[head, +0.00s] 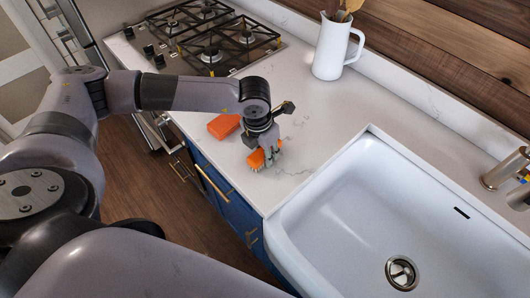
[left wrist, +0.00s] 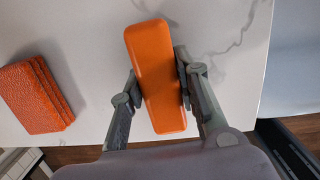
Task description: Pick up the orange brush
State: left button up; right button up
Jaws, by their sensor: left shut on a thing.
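The orange brush (head: 257,159) is in the jaws of my left gripper (head: 266,151), near the front edge of the white counter, left of the sink. Its pale bristles show below the orange body in the head view. In the left wrist view the brush (left wrist: 156,80) is a long orange block between the two fingers of the left gripper (left wrist: 158,82), which is shut on it. The gripper hides part of the brush in the head view. I cannot tell whether the bristles touch the counter. My right gripper is not in view.
A folded orange cloth-like stack (head: 224,126) lies left of the brush; it also shows in the left wrist view (left wrist: 37,96). A gas hob (head: 212,52) is behind. A white jug (head: 332,47) stands near the wall. The white sink (head: 345,215) is right, with bare counter (head: 360,103) behind it.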

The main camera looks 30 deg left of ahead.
pick_arm(q)
grip_shut()
jog(key=shift+r, duration=0.1)
jog(key=shift+w+r, duration=0.1)
jog(key=shift+r, duration=0.45)
notch_tip(320, 180, up, 19)
jog(key=b, duration=0.4)
jog(key=shift+b, duration=0.3)
jog(key=shift+f, duration=0.1)
